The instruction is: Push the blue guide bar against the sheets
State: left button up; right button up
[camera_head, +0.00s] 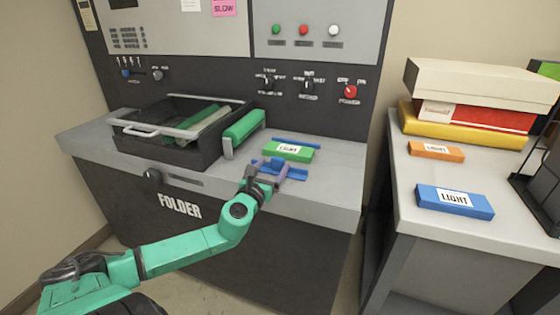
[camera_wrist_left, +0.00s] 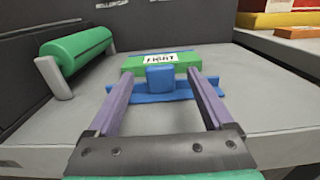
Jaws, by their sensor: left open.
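The blue guide bar (camera_head: 296,174) lies on the grey top of the folder, on the near side of a green stack of sheets with a white LIGHT label (camera_head: 289,151). A narrow strip of grey top seems to show between bar and stack. In the left wrist view the bar (camera_wrist_left: 120,97) has an upright blue block (camera_wrist_left: 160,80) at its middle. My left gripper (camera_head: 276,165) is open, its two purple fingers on either side of that block. The gripper partly hides the bar in the head view. My right gripper is not in view.
A thin blue strip (camera_head: 297,143) lies behind the green stack. A green roller (camera_head: 244,126) and black tray (camera_head: 150,148) stand to the left. The panel with knobs rises behind. On the right table are a blue LIGHT pack (camera_head: 454,201), an orange pack (camera_head: 435,151) and boxes.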

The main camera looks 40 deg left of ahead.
aim_at(277, 160)
pick_arm(q)
jog(key=x, duration=0.4)
jog(key=shift+w+a, duration=0.25)
jog(key=shift+w, duration=0.35)
grip_shut()
